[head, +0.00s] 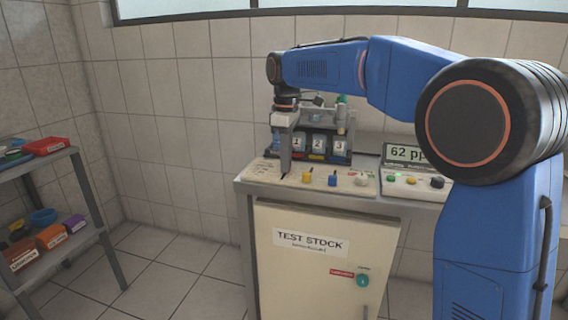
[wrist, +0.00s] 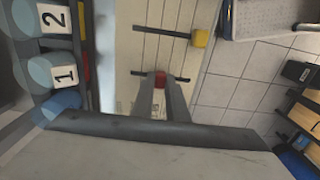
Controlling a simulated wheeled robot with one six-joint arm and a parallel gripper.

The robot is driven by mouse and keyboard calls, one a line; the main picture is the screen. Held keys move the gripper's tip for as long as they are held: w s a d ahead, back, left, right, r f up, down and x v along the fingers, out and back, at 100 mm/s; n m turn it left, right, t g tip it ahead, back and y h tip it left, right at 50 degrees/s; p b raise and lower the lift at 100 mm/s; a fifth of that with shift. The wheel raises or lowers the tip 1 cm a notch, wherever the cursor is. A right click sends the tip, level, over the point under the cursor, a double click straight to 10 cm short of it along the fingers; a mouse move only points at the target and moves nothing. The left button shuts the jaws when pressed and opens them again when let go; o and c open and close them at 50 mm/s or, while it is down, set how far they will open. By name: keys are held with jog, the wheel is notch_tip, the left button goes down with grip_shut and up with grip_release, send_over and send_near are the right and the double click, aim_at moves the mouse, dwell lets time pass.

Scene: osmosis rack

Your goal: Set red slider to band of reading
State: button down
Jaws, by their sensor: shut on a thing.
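My gripper (head: 285,165) points down at the left end of the cream slider panel (head: 262,172). In the wrist view its two fingers are shut on the red slider (wrist: 160,80), which sits near the middle of its dark slot. The red slider is hidden by my gripper in the head view. The yellow slider (head: 306,178) is just right of it and also shows in the wrist view (wrist: 200,38), at one end of its own slot. The meter display (head: 405,153) reads "62 pp", with the rest cut off by my arm.
A blue slider (head: 332,180) and a white knob (head: 361,180) are farther right on the panel. Numbered cartridges (head: 318,144) stand close behind it. A meter box with buttons (head: 410,184) is at the right. A cabinet (head: 315,262) marked "TEST STOCK" is below; a shelf (head: 45,160) stands left.

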jog(key=c, duration=1.7)
grip_release()
jog(key=shift+r, duration=0.1)
notch_tip(320, 180, up, 17)
jog(key=shift+r, duration=0.1)
jog(key=shift+s+d, duration=0.1)
